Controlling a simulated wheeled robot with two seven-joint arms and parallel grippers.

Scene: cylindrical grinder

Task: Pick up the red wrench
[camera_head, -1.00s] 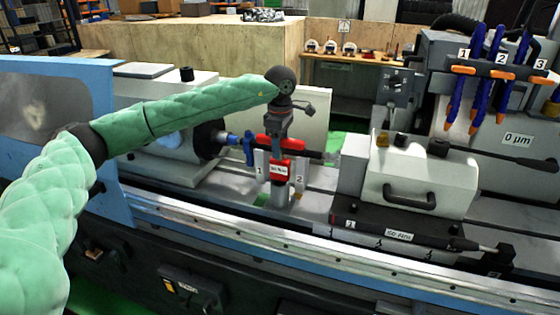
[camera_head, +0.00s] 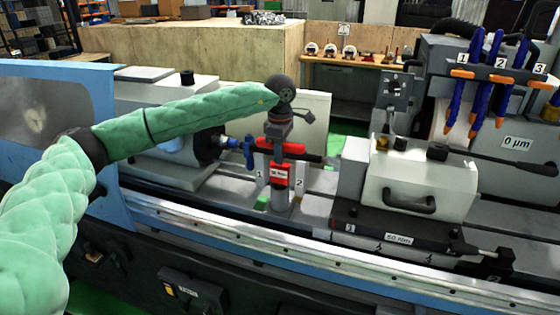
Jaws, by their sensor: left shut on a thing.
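The red wrench (camera_head: 279,174) stands between the two grey posts marked 1 and 2 in the middle of the machine bed, with a small white label on its red part. My left gripper (camera_head: 279,140) comes down on it from above and is shut on it. The fingertips are small and partly hidden, so the exact grip point is hard to see. Red pieces also show on both sides of the fingers. My right gripper is not in view.
A blue clamp handle (camera_head: 249,153) stands close on the left of the gripper. A white block with a black handle (camera_head: 408,201) stands to the right. Blue and orange tools (camera_head: 486,82) hang at the upper right. A metal rail (camera_head: 240,235) runs along the front.

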